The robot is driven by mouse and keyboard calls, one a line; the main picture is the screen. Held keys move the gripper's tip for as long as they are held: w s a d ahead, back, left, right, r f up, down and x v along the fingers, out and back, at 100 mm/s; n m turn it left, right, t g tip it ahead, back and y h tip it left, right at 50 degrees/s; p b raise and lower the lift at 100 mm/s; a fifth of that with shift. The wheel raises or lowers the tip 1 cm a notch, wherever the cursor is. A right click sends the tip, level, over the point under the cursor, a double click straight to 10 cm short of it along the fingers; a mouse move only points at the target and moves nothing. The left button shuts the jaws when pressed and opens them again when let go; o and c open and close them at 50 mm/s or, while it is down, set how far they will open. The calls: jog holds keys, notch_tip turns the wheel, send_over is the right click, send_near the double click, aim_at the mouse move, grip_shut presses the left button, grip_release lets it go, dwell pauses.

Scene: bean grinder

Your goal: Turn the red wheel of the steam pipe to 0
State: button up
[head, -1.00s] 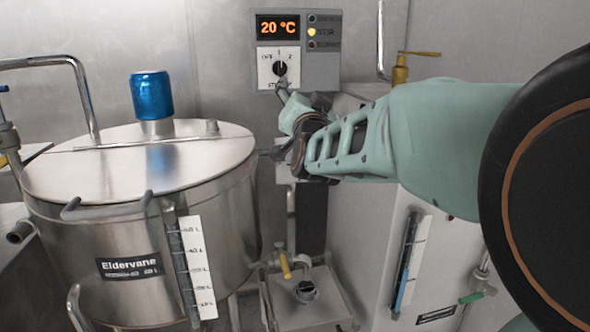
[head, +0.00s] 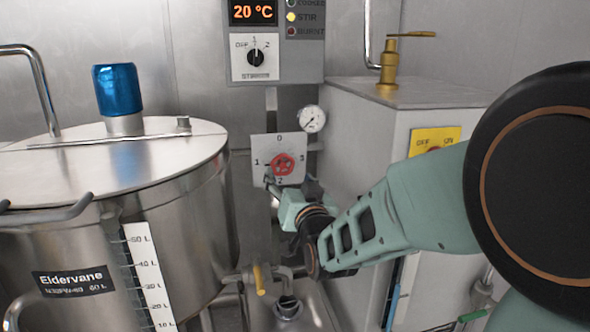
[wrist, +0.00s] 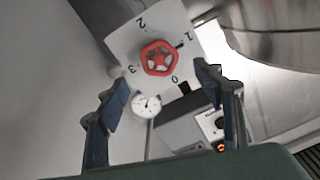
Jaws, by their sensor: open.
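The red wheel (head: 283,164) is small and round with spokes. It sits on a white square plate (head: 263,144) marked 0 at the top, 1 left, 2 bottom and 3 right. A short dark mark shows by the 1. In the wrist view the wheel (wrist: 160,58) is ahead, with the 0 on its lower right side and the dark mark near the 1. My gripper (head: 290,189) is just below and in front of the plate. In the wrist view my gripper (wrist: 163,84) is open and empty, its fingers apart from the wheel.
A control box (head: 275,45) with a 20 °C display and a switch is above the wheel. A round gauge (head: 312,118) is at its upper right. A steel kettle (head: 160,210) stands left, a grey cabinet (head: 355,135) right. A tap with a yellow handle (head: 260,278) is below.

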aim_at(283, 165)
jog(key=x, duration=0.7)
jog(key=shift+w+b, duration=0.1)
jog(key=shift+b, duration=0.25)
jog(key=c, duration=1.1)
